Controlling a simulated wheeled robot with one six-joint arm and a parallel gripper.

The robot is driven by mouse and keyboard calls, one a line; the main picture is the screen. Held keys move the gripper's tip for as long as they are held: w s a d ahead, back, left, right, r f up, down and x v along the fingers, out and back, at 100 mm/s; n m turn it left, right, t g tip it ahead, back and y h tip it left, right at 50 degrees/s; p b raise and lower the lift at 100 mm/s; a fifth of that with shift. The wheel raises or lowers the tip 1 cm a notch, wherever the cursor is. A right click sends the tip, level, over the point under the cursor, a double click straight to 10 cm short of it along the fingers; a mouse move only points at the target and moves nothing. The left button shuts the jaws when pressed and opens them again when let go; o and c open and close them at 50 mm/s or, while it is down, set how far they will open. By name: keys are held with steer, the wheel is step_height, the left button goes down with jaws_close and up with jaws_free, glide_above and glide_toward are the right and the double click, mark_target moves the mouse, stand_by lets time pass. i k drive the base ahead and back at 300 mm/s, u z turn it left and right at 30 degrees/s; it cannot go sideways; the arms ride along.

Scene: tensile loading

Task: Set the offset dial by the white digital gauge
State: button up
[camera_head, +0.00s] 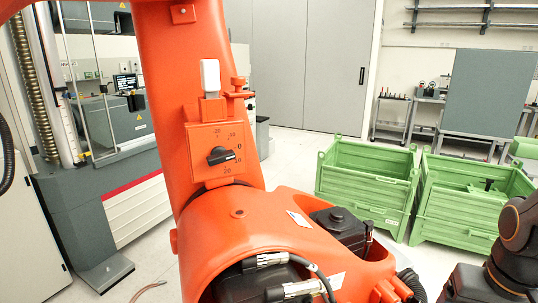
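The offset dial is a black knob (221,155) on an orange box fixed to a large orange robot arm (168,65). Numbers stand around the knob, with 0 and other marks to its right and 20 below. The knob's bar lies nearly level, tilted slightly up to the right. Its light end appears to face right, near the 0 and the mark below it; the exact setting is too small to read. A white upright block (209,75), likely the digital gauge, stands above the box. No reading shows on it. My gripper is not in view.
Two green crates (366,184) stand on the floor at right. A grey testing machine (108,185) stands at left. A dark jointed arm part (515,245) is at the lower right. An orange bracket (239,90) sits beside the white block. Open floor lies between the orange arm and crates.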

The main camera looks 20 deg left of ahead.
mark_target(220, 154)
steer(key=u, duration=0.45)
steer(key=k, duration=1.1)
steer(key=u, duration=0.6)
steer(key=i, duration=0.45)
steer(key=u, duration=0.3)
steer(key=k, duration=0.45)
steer(key=u, duration=1)
steer(key=i, duration=0.8)
steer(key=z, duration=0.25)
